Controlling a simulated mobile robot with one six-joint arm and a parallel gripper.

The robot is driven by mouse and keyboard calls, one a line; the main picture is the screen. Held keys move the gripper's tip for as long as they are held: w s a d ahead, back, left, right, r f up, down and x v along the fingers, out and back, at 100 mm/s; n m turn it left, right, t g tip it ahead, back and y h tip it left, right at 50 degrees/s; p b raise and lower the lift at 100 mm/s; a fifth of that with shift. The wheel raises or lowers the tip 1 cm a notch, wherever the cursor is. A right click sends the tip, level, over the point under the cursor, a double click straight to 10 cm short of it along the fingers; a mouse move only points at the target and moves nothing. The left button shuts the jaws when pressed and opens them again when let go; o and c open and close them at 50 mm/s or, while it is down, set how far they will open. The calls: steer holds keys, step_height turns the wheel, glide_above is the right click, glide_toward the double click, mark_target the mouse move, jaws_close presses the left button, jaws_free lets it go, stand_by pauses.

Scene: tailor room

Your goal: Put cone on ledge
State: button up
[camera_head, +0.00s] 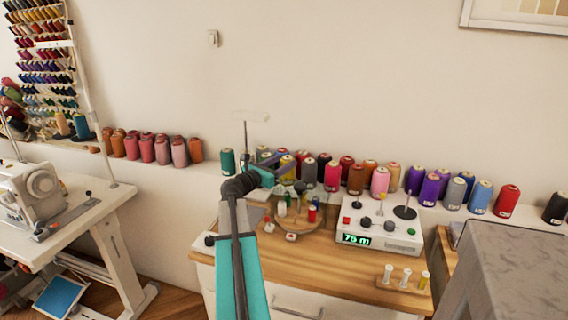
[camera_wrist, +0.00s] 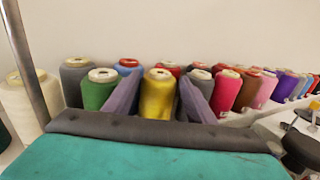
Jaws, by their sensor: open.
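Many thread cones stand upright in a row on the white ledge (camera_head: 209,180) along the wall. My gripper (camera_head: 290,160) is over the back of the wooden table, close to the cones at the ledge. In the wrist view my gripper (camera_wrist: 160,98) has its two grey fingers apart. A yellow cone (camera_wrist: 157,96) shows upright in the gap between them; I cannot tell whether it is between the fingers or just beyond. A green cone (camera_wrist: 98,92) is left of the left finger, and a grey cone (camera_wrist: 203,78) is partly hidden behind the right finger. Which cone is the task's is unclear.
A winding machine (camera_head: 380,235) with a display and spindles stands on the wooden table (camera_head: 330,271). A round stand (camera_head: 292,223) with small spools is below my gripper. A thin metal pole (camera_wrist: 27,62) rises on the left. Three small spools (camera_head: 405,277) stand at the table's front right.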

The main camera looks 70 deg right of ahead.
steer(key=v, duration=1)
steer(key=shift+a, duration=0.35)
steer(key=shift+w, duration=0.2)
